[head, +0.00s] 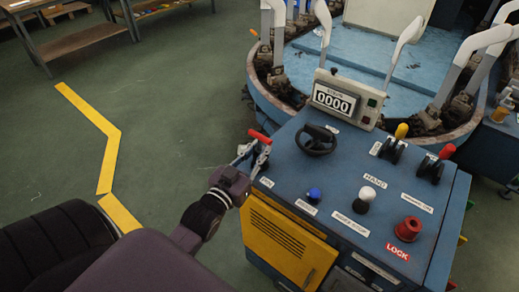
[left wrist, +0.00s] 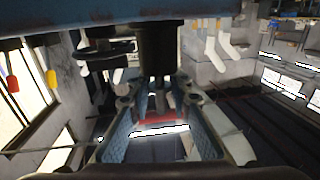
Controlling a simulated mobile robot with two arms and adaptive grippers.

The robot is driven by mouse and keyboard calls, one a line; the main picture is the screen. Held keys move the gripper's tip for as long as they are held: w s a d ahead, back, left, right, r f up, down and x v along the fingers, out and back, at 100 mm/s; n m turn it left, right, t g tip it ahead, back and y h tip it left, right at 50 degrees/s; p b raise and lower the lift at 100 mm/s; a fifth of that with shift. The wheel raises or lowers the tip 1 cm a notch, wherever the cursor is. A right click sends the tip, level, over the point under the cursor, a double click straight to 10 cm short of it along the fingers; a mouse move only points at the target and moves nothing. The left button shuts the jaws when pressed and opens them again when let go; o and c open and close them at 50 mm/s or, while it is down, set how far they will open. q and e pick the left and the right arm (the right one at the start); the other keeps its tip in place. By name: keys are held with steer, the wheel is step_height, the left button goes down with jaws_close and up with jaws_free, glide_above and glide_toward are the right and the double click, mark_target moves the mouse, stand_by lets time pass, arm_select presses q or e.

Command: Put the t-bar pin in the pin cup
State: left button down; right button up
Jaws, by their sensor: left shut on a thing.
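My left gripper (head: 254,156) is at the left edge of the blue control console, shut on the t-bar pin (head: 260,137). The pin's red crossbar shows at the fingertips. In the left wrist view, a red bar (left wrist: 160,117) shows between the finger pads, and its shaft is hard to make out. A red round cup-like piece (head: 411,229) stands on the console near the LOCK label, to the right of the gripper. I cannot tell for sure that it is the pin cup. My right gripper is not in view.
The console top (head: 330,190) carries a black handwheel (head: 316,140), a counter box (head: 342,100), a blue knob (head: 314,194), a white knob (head: 367,195), and levers with yellow and red grips. Behind it stands a machine with white sock forms (head: 404,45). Green floor lies open at left.

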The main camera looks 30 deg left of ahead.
arm_select(q)
steer(key=shift+f, duration=0.5)
steer(key=shift+f, duration=0.1)
